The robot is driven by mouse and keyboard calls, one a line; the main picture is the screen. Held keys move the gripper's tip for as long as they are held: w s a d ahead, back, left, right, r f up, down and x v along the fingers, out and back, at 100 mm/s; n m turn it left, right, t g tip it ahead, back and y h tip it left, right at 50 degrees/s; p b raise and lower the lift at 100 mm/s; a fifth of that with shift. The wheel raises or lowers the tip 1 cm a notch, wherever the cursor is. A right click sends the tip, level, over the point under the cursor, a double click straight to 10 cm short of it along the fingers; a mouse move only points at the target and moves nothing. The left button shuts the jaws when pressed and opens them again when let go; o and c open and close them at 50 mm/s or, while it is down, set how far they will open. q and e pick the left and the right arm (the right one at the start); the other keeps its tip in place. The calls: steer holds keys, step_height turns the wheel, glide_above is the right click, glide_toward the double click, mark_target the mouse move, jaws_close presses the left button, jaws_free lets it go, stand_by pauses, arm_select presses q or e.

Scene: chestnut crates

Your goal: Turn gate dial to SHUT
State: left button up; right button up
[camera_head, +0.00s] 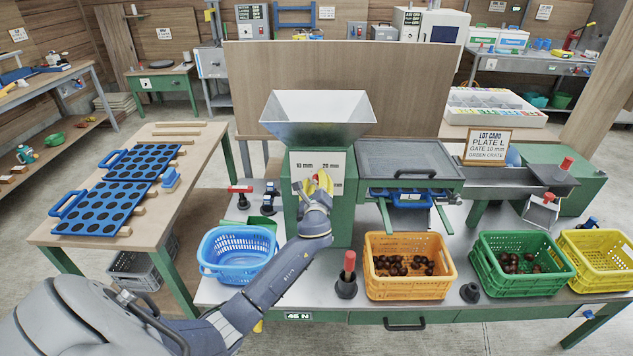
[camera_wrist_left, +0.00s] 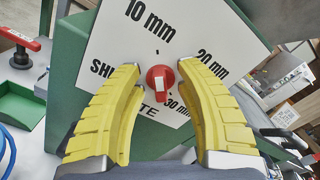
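The gate dial is a red knob (camera_wrist_left: 161,78) with a white mark, in the middle of a white plate (camera_wrist_left: 107,60). The plate reads 10 mm, 20 mm and 30 mm, with SHUT partly hidden behind a finger. I cannot tell which label the knob points to. My left gripper (camera_wrist_left: 161,75) is open, its yellow fingers on either side of the knob with gaps showing. In the head view the left gripper (camera_head: 321,183) is up against the plate (camera_head: 337,168) on the green hopper stand and hides the knob. My right gripper is not in view.
A steel hopper (camera_head: 318,112) sits above the plate. A red-handled lever (camera_wrist_left: 22,46) is left of it. On the bench are a blue basket (camera_head: 238,262), an orange crate (camera_head: 410,285) and green crate (camera_head: 525,288) with chestnuts, a yellow crate (camera_head: 600,282), and a red-topped post (camera_head: 348,280).

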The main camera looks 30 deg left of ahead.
arm_select(q)
jaws_close()
stand_by(0.6)
steer(key=n, duration=0.4)
steer(key=shift+f, duration=0.1)
steer(key=n, duration=0.4)
steer(key=shift+f, duration=0.1)
steer(key=n, duration=0.4)
steer(key=shift+f, duration=0.1)
steer(key=shift+n, duration=1.8)
